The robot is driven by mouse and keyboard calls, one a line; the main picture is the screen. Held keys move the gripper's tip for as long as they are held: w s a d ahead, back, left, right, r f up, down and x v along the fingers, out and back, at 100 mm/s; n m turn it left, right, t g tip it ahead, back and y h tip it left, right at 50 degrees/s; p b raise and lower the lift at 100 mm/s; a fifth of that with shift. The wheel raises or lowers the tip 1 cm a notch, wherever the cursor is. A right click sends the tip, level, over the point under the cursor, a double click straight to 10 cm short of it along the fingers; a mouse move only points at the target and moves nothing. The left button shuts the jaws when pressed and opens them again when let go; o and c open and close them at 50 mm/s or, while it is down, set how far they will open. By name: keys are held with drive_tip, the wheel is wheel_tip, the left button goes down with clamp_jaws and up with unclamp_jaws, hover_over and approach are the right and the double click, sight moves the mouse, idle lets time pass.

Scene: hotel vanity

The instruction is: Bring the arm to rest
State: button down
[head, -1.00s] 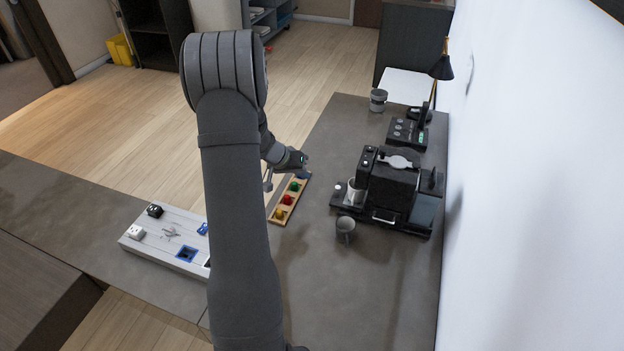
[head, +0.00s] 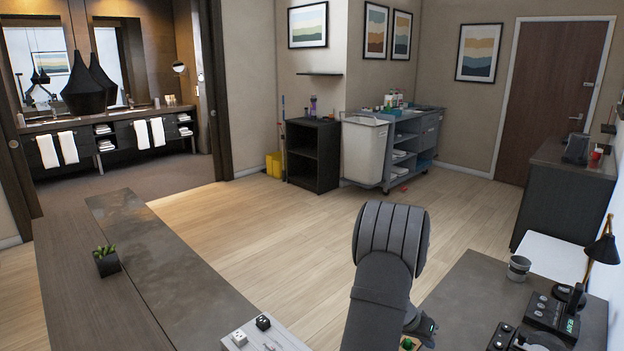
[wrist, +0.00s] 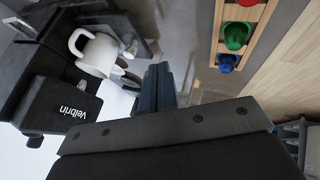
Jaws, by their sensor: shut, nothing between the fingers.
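My gripper (wrist: 158,88) is shut and empty in the wrist view, its dark fingers together over the counter. Between a white mug (wrist: 97,52) at left and a wooden tray (wrist: 228,60) at right, the fingers touch neither. The tray holds red, green (wrist: 236,36) and blue (wrist: 227,63) pieces. In the head view my bent grey arm stands at the bottom centre-right; the wrist end shows at its right and the fingertips cannot be made out.
A black machine marked Velbrin (wrist: 72,108) is close on the left in the wrist view. In the head view, a grey cup (head: 518,268), a lamp (head: 604,248) and a dark device (head: 552,315) stand on the right counter. A white board (head: 262,336) is left of my arm.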

drive_tip(key=d+f, duration=0.1)
drive_tip(key=d, duration=0.1)
drive_tip(key=s+d+f, duration=0.1)
drive_tip(key=d+f, duration=0.1)
drive_tip(key=shift+f, duration=0.3)
drive_tip(key=shift+s+d, duration=0.45)
drive_tip(key=shift+d, duration=0.25)
